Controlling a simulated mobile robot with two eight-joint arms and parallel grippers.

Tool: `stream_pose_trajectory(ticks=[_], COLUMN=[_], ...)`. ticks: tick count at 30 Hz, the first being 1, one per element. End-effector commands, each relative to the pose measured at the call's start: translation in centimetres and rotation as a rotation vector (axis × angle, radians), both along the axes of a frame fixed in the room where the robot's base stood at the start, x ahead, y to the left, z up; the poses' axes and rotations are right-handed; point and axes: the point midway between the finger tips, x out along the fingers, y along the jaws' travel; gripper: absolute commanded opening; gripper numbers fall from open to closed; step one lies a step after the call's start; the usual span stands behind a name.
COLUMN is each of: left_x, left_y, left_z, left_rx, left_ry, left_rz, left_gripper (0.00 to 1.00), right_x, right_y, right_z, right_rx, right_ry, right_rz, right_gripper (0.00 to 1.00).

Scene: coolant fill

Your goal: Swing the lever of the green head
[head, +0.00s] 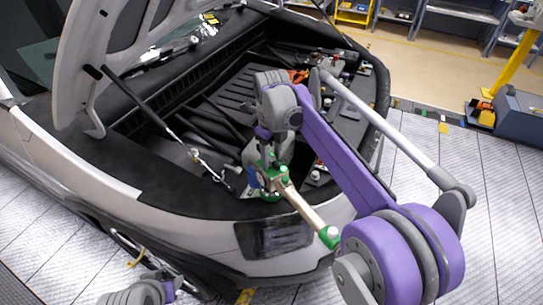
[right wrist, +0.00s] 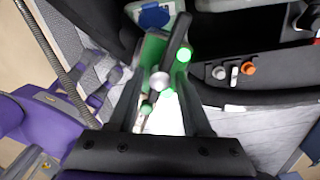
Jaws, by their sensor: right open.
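The green head (head: 266,184) sits at the front edge of the open engine bay, with a blue part on its left side. In the right wrist view the green head (right wrist: 152,50) lies just beyond my fingers. A dark bar that looks like its lever (right wrist: 178,38) stands beside a glowing green spot. My right gripper (head: 276,150) is over the head from above; its fingers (right wrist: 163,95) are apart, with the head's lower parts showing between them. I cannot tell whether they touch the lever.
A pale tube with green ends (head: 305,209) runs from the head toward the lower right. The raised hood (head: 95,60) and its strut (head: 145,107) stand at the left. The car's headlight (head: 272,238) is below the head.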

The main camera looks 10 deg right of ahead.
Motion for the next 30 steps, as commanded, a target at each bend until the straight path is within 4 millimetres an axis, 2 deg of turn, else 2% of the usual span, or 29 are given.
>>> stream_pose_trajectory(ticks=[10, 14, 24, 30], left_x=[0.0, 0.1, 0.5, 0.8], left_y=[0.0, 0.0, 0.0, 0.0], left_z=[0.0, 0.1, 1.1, 1.5], left_rx=[0.000, 0.000, 0.000, 0.000], left_ry=[0.000, -0.001, -0.011, -0.015], left_rz=[0.000, 0.000, 0.000, 0.000], left_gripper=[0.50, 0.50, 0.50, 0.50], right_x=[0.0, 0.0, 0.1, 0.1], right_y=[0.0, 0.0, 0.0, 0.0], right_z=[0.1, 1.0, 7.7, 10.3], right_rx=[-0.001, -0.001, 0.000, 0.000], right_ry=[-0.001, -0.001, -0.003, -0.001], right_rz=[0.001, 0.001, 0.001, 0.001], right_gripper=[0.61, 0.61, 0.61, 0.61])
